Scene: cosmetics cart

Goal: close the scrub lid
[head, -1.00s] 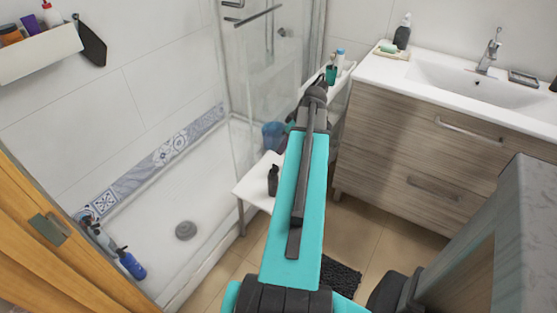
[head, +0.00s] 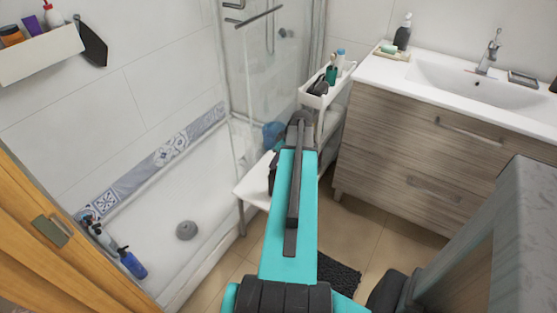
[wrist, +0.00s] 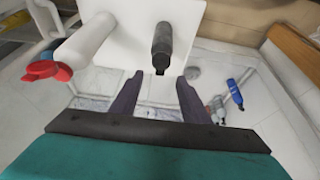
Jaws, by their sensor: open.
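My gripper (wrist: 160,77) is open in the wrist view, with two dark fingers apart and nothing between them. A dark bottle (wrist: 162,48) is just beyond the fingertips on a white bench (wrist: 128,35). A white cylinder (wrist: 85,40) with a red cap-like part (wrist: 47,68) and some blue at its end is at the upper left. I cannot tell whether it is the scrub, or whether its cap is open. In the head view my arm hides the gripper and most of the bottle. The white bench (head: 250,190) is partly covered.
A narrow white cart (head: 313,101) with bottles stands behind my arm, beside the wooden vanity (head: 400,150). A blue item (head: 272,135) is by the shower glass. A blue bottle (head: 133,264) is in the shower tray, with its drain (head: 186,230) nearby.

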